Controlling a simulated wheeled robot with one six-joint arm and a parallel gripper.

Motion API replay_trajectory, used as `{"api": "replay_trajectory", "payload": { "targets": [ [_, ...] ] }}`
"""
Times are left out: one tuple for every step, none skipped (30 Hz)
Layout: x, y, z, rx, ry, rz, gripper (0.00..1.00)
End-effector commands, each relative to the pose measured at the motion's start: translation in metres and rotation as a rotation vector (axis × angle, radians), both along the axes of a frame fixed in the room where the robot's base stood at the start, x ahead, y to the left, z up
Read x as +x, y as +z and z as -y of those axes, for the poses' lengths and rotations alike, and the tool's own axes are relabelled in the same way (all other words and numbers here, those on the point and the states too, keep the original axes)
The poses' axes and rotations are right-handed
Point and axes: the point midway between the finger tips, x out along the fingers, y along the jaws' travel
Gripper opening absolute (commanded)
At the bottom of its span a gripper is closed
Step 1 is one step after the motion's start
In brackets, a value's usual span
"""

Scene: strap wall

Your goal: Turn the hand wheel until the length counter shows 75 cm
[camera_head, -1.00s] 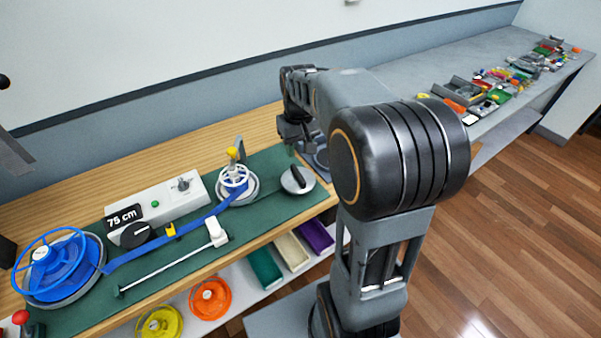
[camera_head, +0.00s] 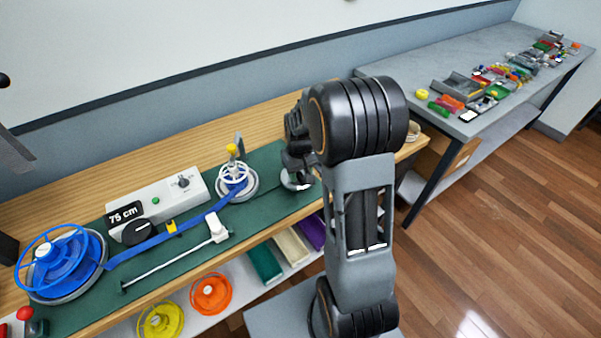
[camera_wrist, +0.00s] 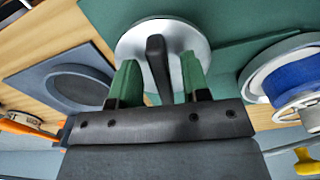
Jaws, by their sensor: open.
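The length counter (camera_head: 125,214) reads 75 cm on its white box. The white spoked hand wheel (camera_head: 234,174) with a yellow knob stands right of the box, blue strap around its hub; it also shows at the right edge of the wrist view (camera_wrist: 298,104). A silver disc (camera_wrist: 196,36) with a dark upright bar handle (camera_wrist: 157,66) lies right of the wheel. My gripper (camera_wrist: 160,78) is open, its green fingers on either side of the bar, apart from it in the picture. In the head view my gripper (camera_head: 301,172) partly hides the disc.
A large blue spool (camera_head: 62,262) sits at the left end of the green mat. The blue strap (camera_head: 150,243) runs from it to the wheel, past a black knob (camera_head: 138,231) and yellow marker. A white rod with a slider (camera_head: 216,227) lies in front. A round grey holder shows in the wrist view (camera_wrist: 76,86).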

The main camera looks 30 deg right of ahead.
Motion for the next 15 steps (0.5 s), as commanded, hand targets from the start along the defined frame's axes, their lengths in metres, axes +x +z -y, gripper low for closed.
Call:
{"api": "replay_trajectory", "payload": {
  "targets": [
    [-0.0002, -0.0026, -0.0001, 0.000, 0.000, -0.001, 0.43],
    [-0.0002, -0.0037, -0.0001, 0.000, 0.000, 0.000, 0.43],
    [-0.0002, -0.0048, -0.0001, 0.000, 0.000, 0.000, 0.43],
    [-0.0002, -0.0054, -0.0001, 0.000, 0.000, 0.000, 0.43],
    [-0.0002, -0.0058, 0.0000, 0.000, 0.000, 0.000, 0.43],
    [-0.0002, -0.0062, 0.0000, 0.000, 0.000, 0.001, 0.43],
    [-0.0002, -0.0063, 0.0000, 0.000, 0.000, 0.001, 0.43],
    [-0.0002, -0.0063, 0.0000, 0.000, 0.000, 0.001, 0.43],
    [-0.0002, -0.0063, 0.0000, 0.000, 0.000, 0.001, 0.43],
    [-0.0002, -0.0062, 0.0000, 0.000, 0.000, 0.001, 0.43],
    [-0.0002, -0.0062, 0.0000, 0.000, 0.000, 0.001, 0.43],
    [-0.0002, -0.0061, 0.0000, 0.000, 0.000, 0.000, 0.43],
    [-0.0002, -0.0061, 0.0000, 0.000, 0.000, 0.000, 0.41],
    [-0.0002, -0.0061, 0.0001, 0.000, 0.000, 0.001, 0.38],
    [-0.0001, -0.0060, 0.0001, 0.000, 0.000, 0.001, 0.34]
  ]
}}
